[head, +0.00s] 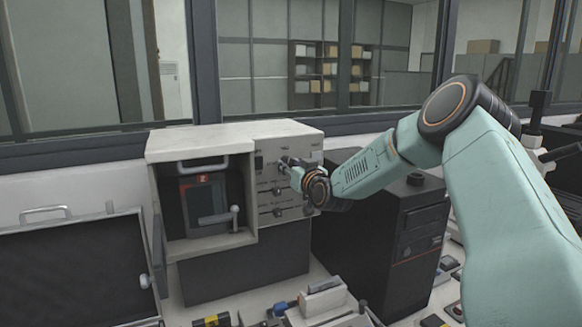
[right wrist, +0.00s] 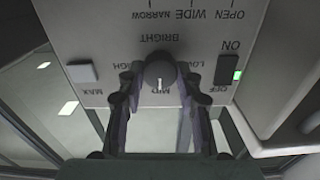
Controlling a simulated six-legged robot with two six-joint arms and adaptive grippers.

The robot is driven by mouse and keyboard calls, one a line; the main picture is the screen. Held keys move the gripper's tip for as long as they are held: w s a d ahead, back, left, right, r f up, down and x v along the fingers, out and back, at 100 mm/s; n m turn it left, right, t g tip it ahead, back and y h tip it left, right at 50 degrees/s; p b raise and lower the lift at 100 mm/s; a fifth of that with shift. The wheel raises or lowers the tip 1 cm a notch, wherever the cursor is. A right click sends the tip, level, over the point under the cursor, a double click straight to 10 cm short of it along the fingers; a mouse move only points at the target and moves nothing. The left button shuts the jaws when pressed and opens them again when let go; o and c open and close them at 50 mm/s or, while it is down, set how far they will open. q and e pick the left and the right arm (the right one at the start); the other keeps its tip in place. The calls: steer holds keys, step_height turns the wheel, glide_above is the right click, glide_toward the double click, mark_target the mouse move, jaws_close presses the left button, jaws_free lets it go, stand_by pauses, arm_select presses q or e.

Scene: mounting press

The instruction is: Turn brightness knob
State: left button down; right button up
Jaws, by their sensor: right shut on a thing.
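The mounting press (head: 200,143) is a pale box with an open bay on its left and a control panel (head: 306,141) on its right. My right gripper (head: 288,168) is at the upper part of this panel. In the right wrist view the panel is upside down. The dark round brightness knob (right wrist: 160,70) sits between the fingertips of my right gripper (right wrist: 160,80), which is shut on it. The knob's white mark points toward the MID lettering. My left gripper is not in the head view.
A rocker switch (right wrist: 224,68) marked ON and OFF, with a green light, is close beside one finger. A pale button (right wrist: 82,73) is on the other side. A black computer case (head: 405,235) stands right of the press, and a dark screen (head: 70,270) is at left.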

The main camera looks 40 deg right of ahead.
steer(key=shift+f+m+b, duration=0.1)
steer(key=shift+m+b, duration=1.25)
steer(key=shift+m, duration=0.15)
steer(key=m+b, duration=0.9)
steer(key=shift+m+b, duration=1.8)
steer(key=shift+m, duration=0.1)
steer(key=o, duration=1.2)
steer(key=shift+c, duration=0.2)
steer(key=shift+r, duration=0.2)
